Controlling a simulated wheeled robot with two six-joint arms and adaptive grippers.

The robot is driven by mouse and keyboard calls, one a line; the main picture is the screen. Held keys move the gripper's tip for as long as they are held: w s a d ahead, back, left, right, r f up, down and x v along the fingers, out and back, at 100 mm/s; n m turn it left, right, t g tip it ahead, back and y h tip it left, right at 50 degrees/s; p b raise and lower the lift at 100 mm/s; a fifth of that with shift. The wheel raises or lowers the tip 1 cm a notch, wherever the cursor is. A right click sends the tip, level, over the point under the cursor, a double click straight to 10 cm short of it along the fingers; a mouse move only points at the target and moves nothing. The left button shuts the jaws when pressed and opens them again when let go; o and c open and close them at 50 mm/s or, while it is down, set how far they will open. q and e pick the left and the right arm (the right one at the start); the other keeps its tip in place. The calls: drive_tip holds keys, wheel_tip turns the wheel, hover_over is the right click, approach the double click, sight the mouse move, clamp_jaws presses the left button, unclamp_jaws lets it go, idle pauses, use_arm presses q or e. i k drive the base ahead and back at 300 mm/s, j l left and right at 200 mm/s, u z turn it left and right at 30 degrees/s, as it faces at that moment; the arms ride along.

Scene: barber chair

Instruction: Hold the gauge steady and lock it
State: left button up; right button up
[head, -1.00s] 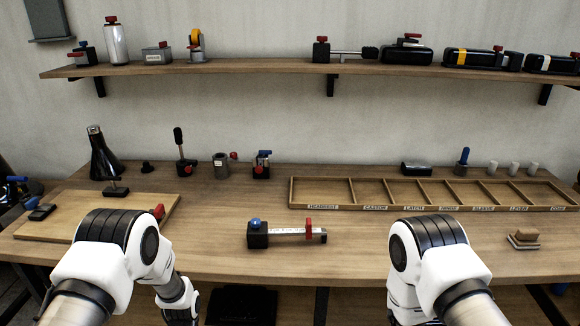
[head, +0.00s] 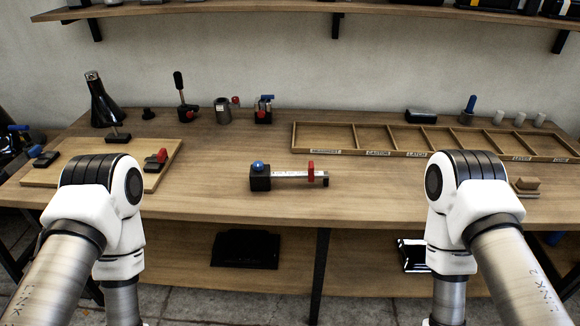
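The gauge (head: 288,175) lies flat near the middle front of the wooden workbench (head: 225,205). It has a black block with a blue knob (head: 257,166) at its left end, a pale ruled bar, and a red slider (head: 311,170) near its right end. A small dark piece sits at the bar's right tip. Nothing touches the gauge. My two arms show at the lower left and lower right, with their links bending down below the bench's front edge. Both grippers are out of view.
A wooden board (head: 42,178) with small clamps lies at the left. A labelled compartment tray (head: 340,151) stands at the back right. A black cone (head: 101,103), a lever tool (head: 183,100) and several small fixtures line the back. The bench around the gauge is clear.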

sight(259, 166)
drive_tip(key=i+j, duration=0.1)
drive_tip(key=i, duration=0.4)
drive_tip(key=i+j+z, duration=0.15)
drive_tip(key=i, duration=0.3)
